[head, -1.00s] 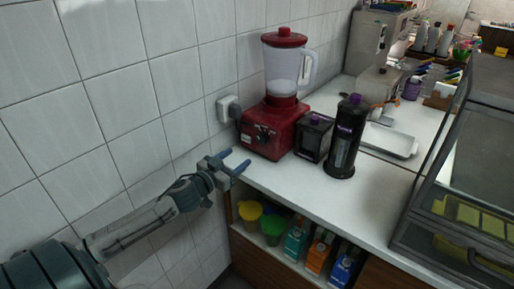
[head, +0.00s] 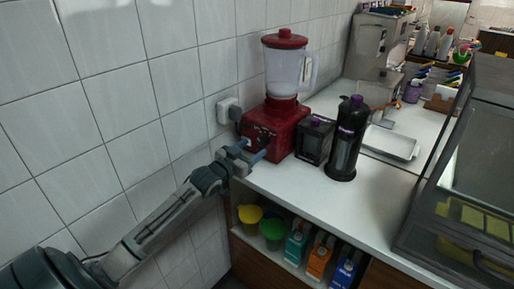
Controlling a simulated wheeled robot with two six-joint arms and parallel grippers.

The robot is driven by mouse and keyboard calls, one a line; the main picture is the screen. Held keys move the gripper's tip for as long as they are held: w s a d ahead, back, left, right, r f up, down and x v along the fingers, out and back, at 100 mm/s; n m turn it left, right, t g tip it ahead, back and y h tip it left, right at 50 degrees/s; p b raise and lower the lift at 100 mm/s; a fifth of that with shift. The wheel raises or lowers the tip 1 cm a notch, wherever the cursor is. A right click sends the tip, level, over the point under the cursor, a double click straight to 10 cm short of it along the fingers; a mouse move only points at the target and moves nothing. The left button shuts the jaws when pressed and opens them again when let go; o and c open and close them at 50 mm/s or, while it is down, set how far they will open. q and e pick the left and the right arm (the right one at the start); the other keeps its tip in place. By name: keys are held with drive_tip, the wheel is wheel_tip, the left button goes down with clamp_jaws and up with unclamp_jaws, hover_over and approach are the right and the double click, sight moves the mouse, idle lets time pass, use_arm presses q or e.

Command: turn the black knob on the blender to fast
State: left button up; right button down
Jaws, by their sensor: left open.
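The red blender (head: 286,112) stands on the white counter against the tiled wall, with a clear jug and a red lid. Its control face looks toward the front left. The black knob is hard to make out there, partly hidden by my gripper. My left gripper (head: 253,153) is open, its two blue-grey fingers pointing at the lower front of the blender base. The fingertips are at or very near the base; I cannot tell whether they touch it or the knob. My right gripper is not in view.
A dark box (head: 314,140) and a black bottle (head: 347,140) stand right of the blender. A wall socket (head: 228,110) with a plug is to its left. The front counter (head: 310,195) is clear. A glass case (head: 465,185) stands at the right.

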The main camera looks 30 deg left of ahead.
sight(261, 143)
use_arm(q)
drive_tip(key=shift+w+d, duration=0.2)
drive_tip(key=shift+w, duration=1.45)
drive_tip(key=shift+c, duration=0.2)
drive_tip(key=c, duration=0.9)
